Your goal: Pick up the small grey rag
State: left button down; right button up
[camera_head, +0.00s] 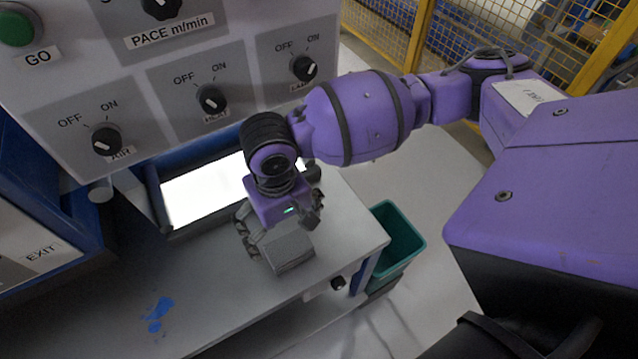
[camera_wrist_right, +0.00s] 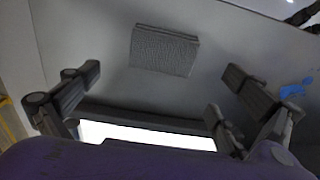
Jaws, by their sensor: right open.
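The small grey rag (camera_head: 289,252) lies folded flat on the grey worktop, near its front right part. In the right wrist view the rag (camera_wrist_right: 165,50) is a textured grey rectangle, ahead of the fingers and between their lines. My right gripper (camera_head: 270,248) is above the worktop just beside and over the rag, and partly overlaps it in the head view. In the wrist view its fingers (camera_wrist_right: 165,88) are spread wide with nothing between them, apart from the rag. My left gripper is not in view.
A lit white panel (camera_head: 205,190) in a dark frame lies behind the gripper. A control panel with knobs (camera_head: 211,99) rises behind. A blue smear (camera_head: 158,314) marks the worktop (camera_head: 215,295). A teal bin (camera_head: 399,240) stands right of the worktop.

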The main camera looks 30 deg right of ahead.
aim_at(288, 246)
jog(key=f, duration=0.1)
jog(key=s+f, duration=0.1)
jog(key=shift+s+f, duration=0.2)
jog(key=shift+f, duration=0.15)
notch_tip(288, 246, down, 3)
jog(key=shift+w+a+r, duration=0.1)
jog(key=shift+r, duration=0.1)
jog(key=shift+w+f+b, duration=0.1)
jog(key=shift+f+b, duration=0.25)
jog(key=shift+f, duration=0.5)
jog(key=c, duration=1.1)
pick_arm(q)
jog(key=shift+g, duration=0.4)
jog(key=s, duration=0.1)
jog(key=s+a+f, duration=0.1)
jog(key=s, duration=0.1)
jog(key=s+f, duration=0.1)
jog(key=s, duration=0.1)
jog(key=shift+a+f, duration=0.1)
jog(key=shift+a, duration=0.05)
